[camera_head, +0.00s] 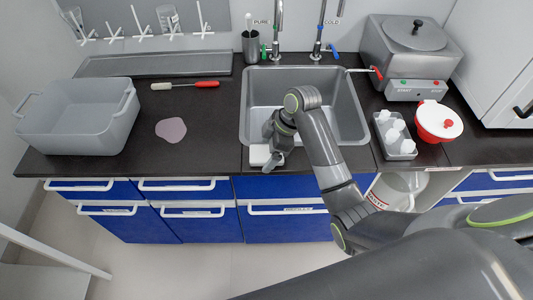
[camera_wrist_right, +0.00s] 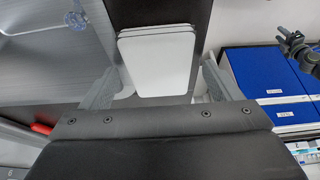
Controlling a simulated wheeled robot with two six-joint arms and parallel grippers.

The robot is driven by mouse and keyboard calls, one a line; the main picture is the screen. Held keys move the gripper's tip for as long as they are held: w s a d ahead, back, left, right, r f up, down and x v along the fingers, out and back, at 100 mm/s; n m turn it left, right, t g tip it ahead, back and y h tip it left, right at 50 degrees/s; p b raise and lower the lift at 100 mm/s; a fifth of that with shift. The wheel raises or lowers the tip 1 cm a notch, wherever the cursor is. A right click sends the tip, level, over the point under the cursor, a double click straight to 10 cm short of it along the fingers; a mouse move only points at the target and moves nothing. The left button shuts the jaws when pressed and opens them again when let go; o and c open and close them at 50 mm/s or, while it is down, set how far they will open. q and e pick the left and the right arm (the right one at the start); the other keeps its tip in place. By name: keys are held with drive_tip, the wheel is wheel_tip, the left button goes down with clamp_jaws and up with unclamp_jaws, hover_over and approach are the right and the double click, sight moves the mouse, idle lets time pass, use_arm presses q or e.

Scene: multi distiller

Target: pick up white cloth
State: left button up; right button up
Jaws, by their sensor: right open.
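The white cloth (camera_head: 259,155) lies folded at the front edge of the dark counter, just in front of the sink, partly hidden by my right gripper (camera_head: 274,158). In the right wrist view, the cloth (camera_wrist_right: 158,62) is a flat, layered white stack lying between the two fingers. My right gripper (camera_wrist_right: 158,88) is open, with its fingers spread on either side of the cloth; I cannot tell whether they touch it. A dark part of what looks like my left arm (camera_wrist_right: 300,45) shows at the right edge of that view; its jaws cannot be made out.
The sink (camera_head: 345,120) is directly behind. A bottle rack (camera_head: 400,151), a red-and-white pot (camera_head: 438,125) and a distiller (camera_head: 410,50) stand right. Blue drawers (camera_head: 285,222) are below.

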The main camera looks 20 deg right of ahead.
drive_tip(key=shift+f, duration=0.1)
drive_tip(key=shift+c, duration=0.3)
drive_tip(key=c, duration=1)
